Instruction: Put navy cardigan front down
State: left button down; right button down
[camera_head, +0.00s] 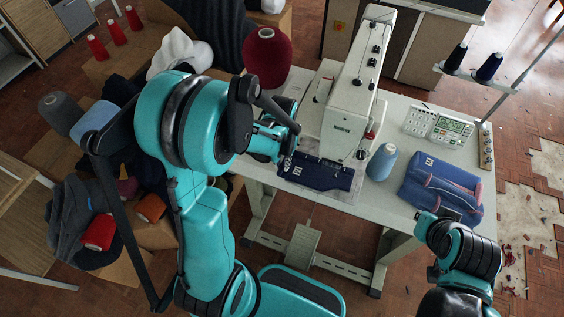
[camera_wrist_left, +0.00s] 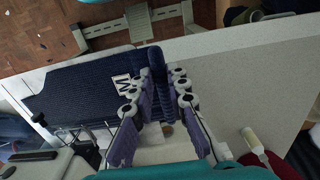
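The navy cardigan front (camera_head: 322,176) lies flat at the front edge of the white sewing table, just before the sewing machine. It has a small white mark. My left gripper (camera_head: 284,158) is over its left end. In the left wrist view, a raised navy fold of the cardigan front (camera_wrist_left: 90,88) stands between the fingers of my left gripper (camera_wrist_left: 156,88). The fingertips close in on the fold from both sides; the exact contact is hard to see. My right gripper (camera_head: 432,217) is at the lower right, before the blue bag; its fingers are not clear.
The sewing machine (camera_head: 352,95) stands behind the cardigan front. A light blue thread cone (camera_head: 382,162) and a blue bag with pink trim (camera_head: 443,188) are to the right. A control panel (camera_head: 452,131) lies farther back. A dark red cone (camera_head: 267,58) is behind the left gripper.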

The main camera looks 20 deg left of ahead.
pick_arm(q)
jog(key=shift+s+r, duration=0.1)
jog(key=shift+r, duration=0.05)
dwell(0.7)
jog(key=shift+s+d, duration=0.2)
jog(key=shift+s, duration=2.7)
jog(key=shift+s+d+r+p, duration=0.1)
jog(key=shift+s+r+p, duration=0.2)
jog(key=shift+s, duration=0.55)
jog(key=shift+s+a+r+p, duration=0.1)
jog(key=shift+s+r+p, duration=0.2)
jog(key=shift+s, duration=0.5)
jog(key=shift+s+d+r+p, duration=0.15)
jog(key=shift+s+r, duration=0.25)
jog(key=shift+s, duration=0.45)
jog(key=shift+r, duration=0.1)
